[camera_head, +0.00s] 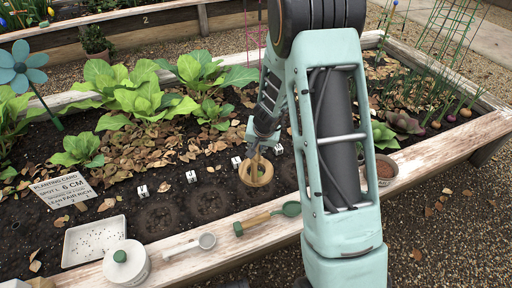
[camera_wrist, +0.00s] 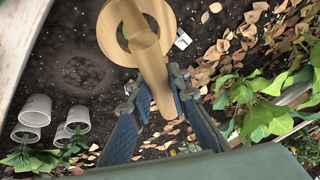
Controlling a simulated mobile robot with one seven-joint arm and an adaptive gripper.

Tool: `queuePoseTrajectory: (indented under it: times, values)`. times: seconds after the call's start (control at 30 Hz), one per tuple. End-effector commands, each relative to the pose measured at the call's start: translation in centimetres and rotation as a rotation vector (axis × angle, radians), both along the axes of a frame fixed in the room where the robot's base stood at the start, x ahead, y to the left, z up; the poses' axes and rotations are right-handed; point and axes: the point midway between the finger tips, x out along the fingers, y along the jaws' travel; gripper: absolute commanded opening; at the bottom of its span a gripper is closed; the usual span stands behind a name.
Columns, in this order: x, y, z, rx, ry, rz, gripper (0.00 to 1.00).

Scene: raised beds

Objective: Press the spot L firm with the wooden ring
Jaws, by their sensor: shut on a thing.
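The wooden ring (camera_head: 256,181) is a thick pale tan ring with a handle, and it is over the soil row near the front of the bed. My gripper (camera_head: 261,143) is shut on its handle, above the ring. In the wrist view my gripper (camera_wrist: 157,88) has the handle between its fingers, with the ring (camera_wrist: 108,32) beyond the tips. Small white letter markers stand along the row, one (camera_head: 236,161) just left of the ring and one (camera_head: 278,149) to its right. I cannot tell whether the ring touches the soil.
A planting card (camera_head: 63,190) naming spot L stands at left. A bowl (camera_head: 387,170) is right. Leafy plants (camera_head: 140,95) fill the back left.

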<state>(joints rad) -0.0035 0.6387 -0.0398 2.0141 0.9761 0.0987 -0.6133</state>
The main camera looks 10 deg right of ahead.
Motion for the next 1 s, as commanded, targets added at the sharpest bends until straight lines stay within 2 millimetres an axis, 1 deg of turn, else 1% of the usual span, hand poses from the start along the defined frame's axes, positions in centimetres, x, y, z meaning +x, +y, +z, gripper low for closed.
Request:
queuePoseTrajectory:
  times: [0.03,0.1,0.47,0.7,1.0]
  values:
    - [0.1,0.0,-1.2,0.001,-0.001,-0.002,0.00]
    - [0.1,0.0,-2.1,0.000,-0.002,-0.001,0.00]
    - [0.0,0.0,-6.0,0.000,-0.001,-0.001,0.00]
    - [0.0,-0.1,-7.4,0.000,0.001,-0.002,0.00]
    - [0.1,0.0,-7.7,0.000,-0.002,-0.001,0.00]
